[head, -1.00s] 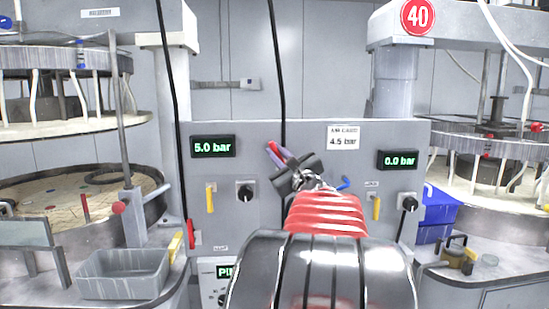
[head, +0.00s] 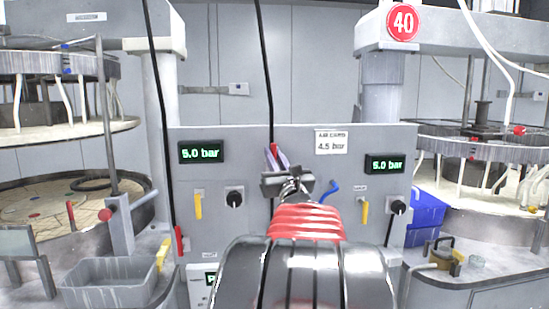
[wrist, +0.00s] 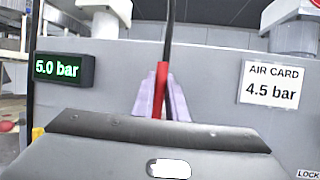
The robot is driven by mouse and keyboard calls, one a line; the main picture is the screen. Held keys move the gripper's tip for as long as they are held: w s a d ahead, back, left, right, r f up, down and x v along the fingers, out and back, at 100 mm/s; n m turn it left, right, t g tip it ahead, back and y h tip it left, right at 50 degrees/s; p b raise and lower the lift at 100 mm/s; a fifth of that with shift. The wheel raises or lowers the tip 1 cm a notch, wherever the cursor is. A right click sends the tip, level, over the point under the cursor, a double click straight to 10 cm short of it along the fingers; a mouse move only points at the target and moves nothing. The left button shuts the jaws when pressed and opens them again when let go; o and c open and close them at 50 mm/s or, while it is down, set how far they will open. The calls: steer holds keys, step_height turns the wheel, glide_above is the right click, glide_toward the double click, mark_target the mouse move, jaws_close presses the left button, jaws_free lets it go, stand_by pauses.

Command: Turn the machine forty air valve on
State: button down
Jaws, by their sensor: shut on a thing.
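My gripper (head: 273,157) is in front of the grey panel (head: 300,140), with its two pale purple fingers pointing up. It is shut on a slim red bar, seen between the fingers in the wrist view (wrist: 160,90). I cannot tell whether the bar is fixed to anything; its lower end is hidden. The round red 40 sign (head: 402,22) marks the right machine. The right display (head: 385,164) reads 5.0 bar. Below it are a yellow lever (head: 364,211), hanging down, and a black knob (head: 398,207). A blue lever (head: 331,190) slants up right of my gripper.
The left display (head: 201,152) reads 5.0 bar, above another yellow lever (head: 198,206) and black knob (head: 234,199). An air card (head: 331,142) reads 4.5 bar. A black cable (head: 266,90) hangs behind my gripper. A grey tub (head: 110,285) stands left, a blue bin (head: 427,208) right.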

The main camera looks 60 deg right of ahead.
steer(key=shift+s+d, duration=0.1)
steer(key=shift+s, duration=0.05)
steer(key=c, duration=2)
jaws_free()
steer(key=shift+o, duration=1.3)
steer(key=v, duration=1.4)
